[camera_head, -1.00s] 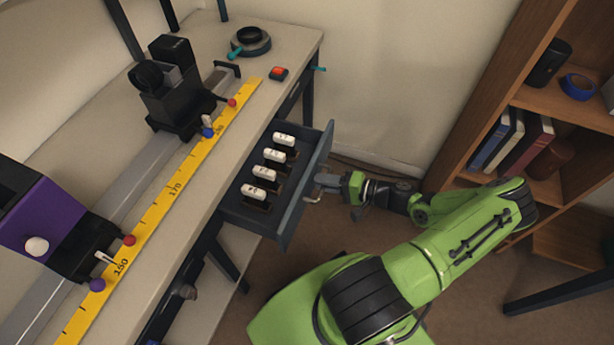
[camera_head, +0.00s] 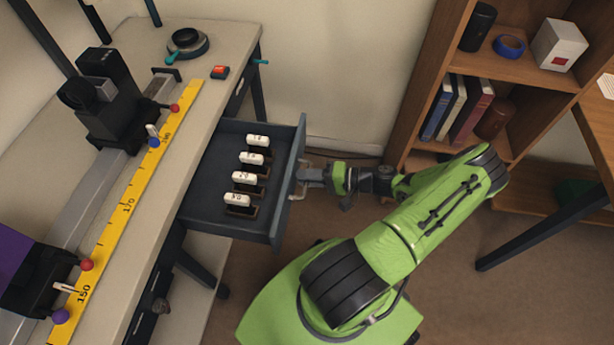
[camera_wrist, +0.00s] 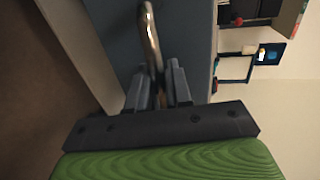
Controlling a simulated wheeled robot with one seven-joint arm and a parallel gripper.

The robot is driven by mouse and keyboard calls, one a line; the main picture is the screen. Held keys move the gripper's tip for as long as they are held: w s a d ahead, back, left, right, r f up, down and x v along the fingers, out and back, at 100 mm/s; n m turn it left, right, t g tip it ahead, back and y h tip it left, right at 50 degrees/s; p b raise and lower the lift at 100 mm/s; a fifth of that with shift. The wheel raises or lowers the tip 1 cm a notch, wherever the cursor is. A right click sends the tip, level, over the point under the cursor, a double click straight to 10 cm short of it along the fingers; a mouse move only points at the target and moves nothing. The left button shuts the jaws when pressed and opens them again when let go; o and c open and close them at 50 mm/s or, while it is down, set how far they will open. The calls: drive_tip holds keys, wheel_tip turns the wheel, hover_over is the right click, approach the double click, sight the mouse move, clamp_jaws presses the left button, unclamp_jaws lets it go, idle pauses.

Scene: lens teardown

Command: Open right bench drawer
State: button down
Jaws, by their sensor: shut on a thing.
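The right bench drawer (camera_head: 205,190) is a dark grey box pulled well out from under the bench top. Several small white-topped labelled pieces stand in a row inside it. Its metal bar handle (camera_wrist: 151,40) is on the front panel (camera_head: 290,180). My gripper (camera_head: 301,175) is at the front panel, shut on the handle. In the wrist view the two fingers (camera_wrist: 165,88) sit on either side of the bar, close against the drawer front. The fingertips are small and partly hidden in the head view.
A wooden bookshelf (camera_head: 405,95) stands to the right. A table leg (camera_head: 530,235) is at the far right. Brown floor lies between.

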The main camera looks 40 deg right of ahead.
drive_tip(key=c, duration=1.2)
unclamp_jaws()
drive_tip(key=p+v, duration=0.2)
drive_tip(key=v, duration=1.3)
drive_tip(key=shift+s+d, duration=0.15)
drive_tip(key=shift+s, duration=0.2)
